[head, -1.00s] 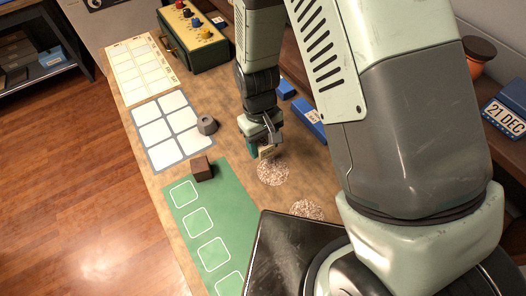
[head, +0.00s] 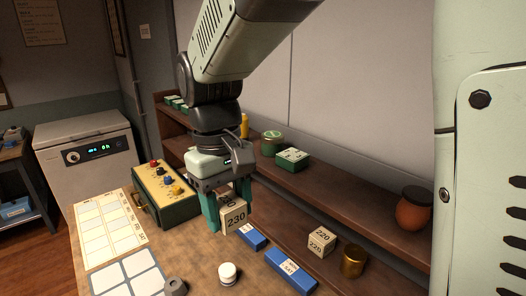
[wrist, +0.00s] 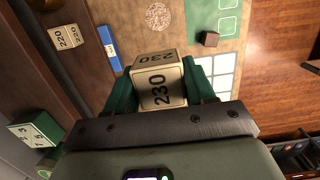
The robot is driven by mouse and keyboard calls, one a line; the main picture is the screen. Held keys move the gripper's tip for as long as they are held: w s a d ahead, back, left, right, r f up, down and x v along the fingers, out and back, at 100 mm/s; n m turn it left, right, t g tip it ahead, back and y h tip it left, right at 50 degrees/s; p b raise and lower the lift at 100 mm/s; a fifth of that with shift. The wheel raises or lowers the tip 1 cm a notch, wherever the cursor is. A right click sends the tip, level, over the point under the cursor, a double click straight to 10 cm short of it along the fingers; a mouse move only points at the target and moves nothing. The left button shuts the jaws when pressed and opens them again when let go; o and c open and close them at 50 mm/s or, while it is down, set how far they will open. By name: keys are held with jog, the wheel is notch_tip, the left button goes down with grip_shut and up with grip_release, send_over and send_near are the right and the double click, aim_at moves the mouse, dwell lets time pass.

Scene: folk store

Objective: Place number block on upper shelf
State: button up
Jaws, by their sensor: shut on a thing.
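My gripper (head: 226,208) is shut on a cream number block (head: 236,217) marked 230. It holds the block in the air above the table, in front of the shelves. The wrist view shows the same block (wrist: 158,88) between the green fingers, with 230 on two faces. The upper shelf (head: 350,193) is a brown wooden board along the wall, behind and right of my gripper. A similar block (head: 321,241) marked 220 sits on the lower shelf (head: 290,236), and also shows in the wrist view (wrist: 66,38).
The upper shelf carries a green round tin (head: 272,143), a green number block (head: 292,159) and a terracotta pot (head: 413,210), with bare board between the last two. A brass cup (head: 353,261) stands beside the 220 block. Blue boxes (head: 291,271) lie on the table (head: 195,262).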

notch_tip(320, 180, up, 16)
send_over(324, 181)
notch_tip(324, 181, down, 10)
jog(key=shift+a+f, duration=0.1)
jog(key=shift+f, duration=2.45)
jog(key=shift+f, duration=0.1)
jog(key=o, duration=1)
jog(key=shift+w, duration=0.1)
